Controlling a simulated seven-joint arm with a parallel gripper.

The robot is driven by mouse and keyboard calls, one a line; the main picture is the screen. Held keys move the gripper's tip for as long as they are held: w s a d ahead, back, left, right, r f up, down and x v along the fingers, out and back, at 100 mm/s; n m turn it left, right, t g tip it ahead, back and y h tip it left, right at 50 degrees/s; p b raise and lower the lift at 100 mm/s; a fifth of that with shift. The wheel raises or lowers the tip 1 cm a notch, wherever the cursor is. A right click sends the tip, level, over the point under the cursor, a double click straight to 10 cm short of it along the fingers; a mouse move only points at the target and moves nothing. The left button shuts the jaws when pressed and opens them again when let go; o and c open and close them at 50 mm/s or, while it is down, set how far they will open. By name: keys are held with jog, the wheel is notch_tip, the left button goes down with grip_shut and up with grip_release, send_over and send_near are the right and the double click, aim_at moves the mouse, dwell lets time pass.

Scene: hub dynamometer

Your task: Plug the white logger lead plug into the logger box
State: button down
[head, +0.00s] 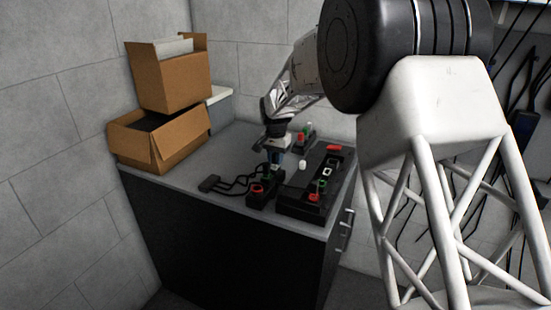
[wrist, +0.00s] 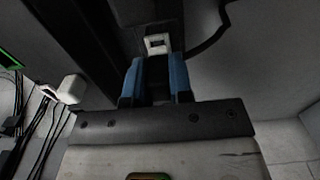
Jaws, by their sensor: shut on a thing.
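My gripper (head: 275,163) points down at the back end of a small black box (head: 262,199) with red and green square parts on top. In the wrist view its blue fingertips (wrist: 156,82) are closed on a dark body, which I take for the white logger lead plug. A white square frame (wrist: 158,43) shows just beyond the tips. I cannot tell whether it is part of the plug or a socket rim. A larger black box (head: 290,207), with red, white and green square parts, lies to the right. I cannot tell which is the logger box.
Black leads (head: 235,182) run to a dark block (head: 209,184) at the left. A loose white piece (head: 302,165) is right of my gripper. A small rack (head: 306,139) with coloured pieces stands behind. Cardboard boxes (head: 160,143) fill the back left. The bench's front left is clear.

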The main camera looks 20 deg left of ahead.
jog(key=shift+r, duration=0.8)
dwell(0.7)
jog(key=shift+r, duration=1.95)
jog(key=shift+d, duration=0.1)
jog(key=w+d, duration=0.1)
jog(key=d, duration=0.2)
jog(key=w+d+r, duration=0.1)
jog(key=d, duration=0.2)
jog(key=w+d, duration=0.1)
jog(key=d, duration=0.2)
jog(key=shift+w+r, duration=0.25)
jog(key=shift+r, duration=0.05)
jog(key=d+r, duration=0.2)
jog(key=d, duration=0.6)
jog(key=shift+w+d, duration=0.25)
jog(key=shift+d, duration=0.15)
jog(key=shift+f, duration=0.2)
jog(key=shift+f, duration=2.5)
